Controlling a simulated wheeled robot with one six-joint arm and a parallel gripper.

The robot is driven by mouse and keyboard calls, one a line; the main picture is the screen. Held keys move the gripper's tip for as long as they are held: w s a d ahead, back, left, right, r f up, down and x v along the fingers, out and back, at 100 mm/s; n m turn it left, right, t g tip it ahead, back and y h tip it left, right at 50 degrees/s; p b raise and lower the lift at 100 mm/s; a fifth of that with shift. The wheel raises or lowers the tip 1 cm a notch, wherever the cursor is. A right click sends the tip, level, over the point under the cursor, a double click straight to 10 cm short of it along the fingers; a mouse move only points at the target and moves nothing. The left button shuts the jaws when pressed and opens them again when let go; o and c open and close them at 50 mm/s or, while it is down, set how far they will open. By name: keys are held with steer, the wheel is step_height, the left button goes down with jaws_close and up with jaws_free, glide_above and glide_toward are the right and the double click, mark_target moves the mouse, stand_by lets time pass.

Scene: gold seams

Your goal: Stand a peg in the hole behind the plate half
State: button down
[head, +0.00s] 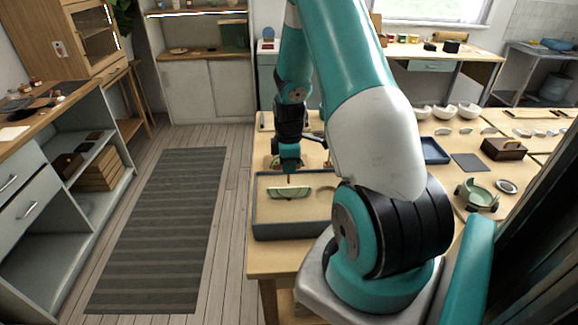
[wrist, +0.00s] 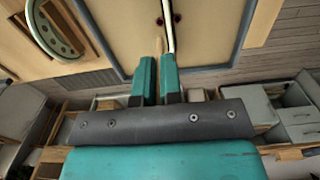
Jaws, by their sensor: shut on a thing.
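My gripper (wrist: 158,62) is shut on a thin pale wooden peg (wrist: 159,45), whose tip sticks out beyond the fingers. In the head view my gripper (head: 289,180) points down over the tray (head: 290,231). A pale greenish plate half (head: 289,193) is in the tray below it. In the wrist view a narrow white strip, seemingly the plate half edge-on (wrist: 168,22), runs just right of the peg. Small dark red spots, perhaps holes, lie on each side of that strip, one at the left (wrist: 160,20). The peg's tip appears apart from them.
A green curved piece with several holes (wrist: 57,30) lies left in the wrist view. My arm hides part of the tray. A blue tray (head: 434,150), a dark mat (head: 469,162) and a wooden box (head: 504,148) are on the table at right. White bowls stand farther back.

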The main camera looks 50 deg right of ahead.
stand_by(0.4)
steer(key=shift+f+b, duration=1.1)
steer(key=shift+f, duration=0.4)
steer(key=shift+f+b, duration=0.6)
steer(key=shift+f, duration=0.5)
stand_by(0.9)
stand_by(0.7)
steer(key=c, duration=1.2)
jaws_free()
steer(key=o, duration=0.4)
steer(key=shift+o, duration=0.2)
steer(key=shift+r, duration=0.1)
